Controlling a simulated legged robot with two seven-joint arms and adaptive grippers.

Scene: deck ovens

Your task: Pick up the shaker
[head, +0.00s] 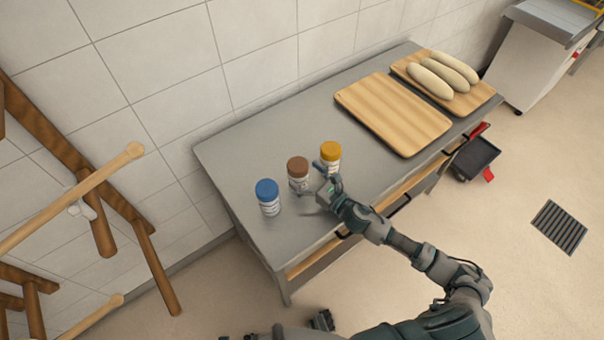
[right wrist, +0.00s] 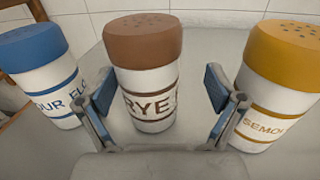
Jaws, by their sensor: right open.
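Three shakers stand upright in a row on the grey table (head: 240,150). The blue-capped flour shaker (head: 268,198) is on the left, the brown-capped rye shaker (head: 298,170) in the middle, and the yellow-capped semolina shaker (head: 330,154) on the right. My right gripper (head: 314,194) is open and empty, low over the table at the front of the rye shaker. In the right wrist view the rye shaker (right wrist: 146,72) shows between the two spread fingers, with flour (right wrist: 42,75) left and semolina (right wrist: 276,85) right. I cannot tell whether any finger touches a shaker.
A bare wooden board (head: 393,112) and another board with several pale loaves (head: 437,78) lie further right on the table. A wooden rack (head: 90,205) stands at left. A tiled wall runs behind the table. The table's left end is clear.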

